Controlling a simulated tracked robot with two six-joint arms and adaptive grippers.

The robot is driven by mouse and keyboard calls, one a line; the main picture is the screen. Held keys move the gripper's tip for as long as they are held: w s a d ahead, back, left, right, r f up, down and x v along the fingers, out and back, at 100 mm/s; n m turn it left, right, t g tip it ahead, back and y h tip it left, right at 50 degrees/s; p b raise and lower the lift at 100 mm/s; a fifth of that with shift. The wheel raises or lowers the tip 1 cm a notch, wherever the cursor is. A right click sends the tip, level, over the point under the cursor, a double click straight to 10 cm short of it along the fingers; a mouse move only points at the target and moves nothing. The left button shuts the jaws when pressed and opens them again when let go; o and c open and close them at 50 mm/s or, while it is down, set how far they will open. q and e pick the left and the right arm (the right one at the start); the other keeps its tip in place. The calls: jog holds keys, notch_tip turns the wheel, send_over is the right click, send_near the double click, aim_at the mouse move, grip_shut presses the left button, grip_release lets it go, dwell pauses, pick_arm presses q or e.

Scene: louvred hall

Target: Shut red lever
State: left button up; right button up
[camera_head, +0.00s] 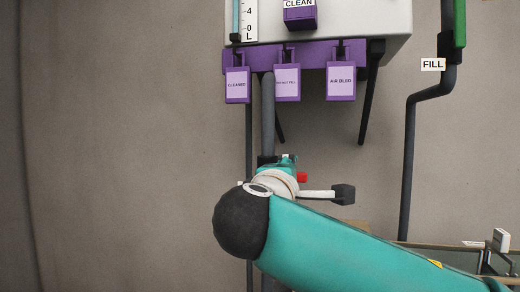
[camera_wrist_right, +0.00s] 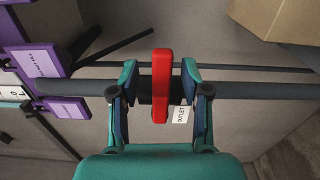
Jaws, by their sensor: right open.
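The red lever (camera_wrist_right: 161,88) stands in the middle of the right wrist view, crosswise to the dark pipe (camera_wrist_right: 250,89). In the head view only a small red end of it (camera_head: 302,177) shows beside my wrist; my arm hides the rest. My right gripper (camera_wrist_right: 159,70) is open, with one teal finger on each side of the lever and a visible gap on both sides. In the head view its teal fingertips (camera_head: 287,160) are partly hidden by the wrist. My left gripper is not in view.
A white tank (camera_head: 350,20) with purple labelled tags (camera_head: 340,82) hangs above the gripper. A dark pipe marked FILL (camera_head: 432,64) runs down at the right. A tan box (camera_wrist_right: 285,20) shows in the wrist view's upper right. Bare wall (camera_head: 120,150) lies to the left.

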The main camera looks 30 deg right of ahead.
jog(key=v, duration=0.7)
jog(key=shift+b, duration=0.35)
jog(key=shift+s, duration=0.1)
